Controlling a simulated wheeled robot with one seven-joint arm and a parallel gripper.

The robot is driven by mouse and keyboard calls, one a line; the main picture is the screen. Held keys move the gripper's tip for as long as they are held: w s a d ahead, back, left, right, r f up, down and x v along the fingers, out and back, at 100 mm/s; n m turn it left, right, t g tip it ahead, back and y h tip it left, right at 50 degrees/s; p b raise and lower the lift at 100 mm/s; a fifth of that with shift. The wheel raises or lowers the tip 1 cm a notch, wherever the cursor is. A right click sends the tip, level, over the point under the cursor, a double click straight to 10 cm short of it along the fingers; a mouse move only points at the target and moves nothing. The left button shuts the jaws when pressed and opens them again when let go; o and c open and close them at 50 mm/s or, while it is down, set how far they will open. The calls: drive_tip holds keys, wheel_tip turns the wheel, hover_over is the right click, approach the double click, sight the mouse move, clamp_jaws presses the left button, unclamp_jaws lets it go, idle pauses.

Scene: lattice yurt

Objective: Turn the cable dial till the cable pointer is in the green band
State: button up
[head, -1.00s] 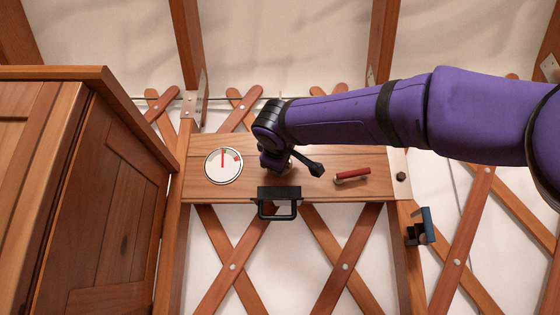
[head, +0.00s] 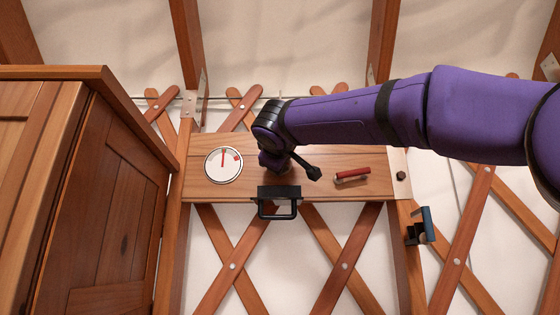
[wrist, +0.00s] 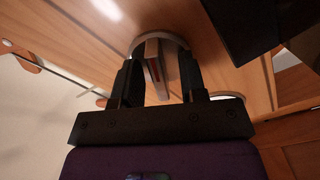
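The cable dial (wrist: 154,62) is a round knob with a raised grip bar and a red mark, on the wooden board in the wrist view. In the head view my gripper's wrist hides the dial. The round white gauge (head: 224,165) is on the left of the board. Its red pointer (head: 223,158) stands nearly upright, with a red patch at the upper right of the face. I cannot make out a green band.
A black bracket handle (head: 278,203) hangs below my gripper. A red-handled lever (head: 352,175) is to the right on the board (head: 205,191). A blue-and-black fitting (head: 420,228) is on the lattice farther right. A wooden cabinet (head: 110,210) stands close on the left.

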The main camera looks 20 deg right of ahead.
drive_tip(key=v, duration=1.1)
idle(0.6)
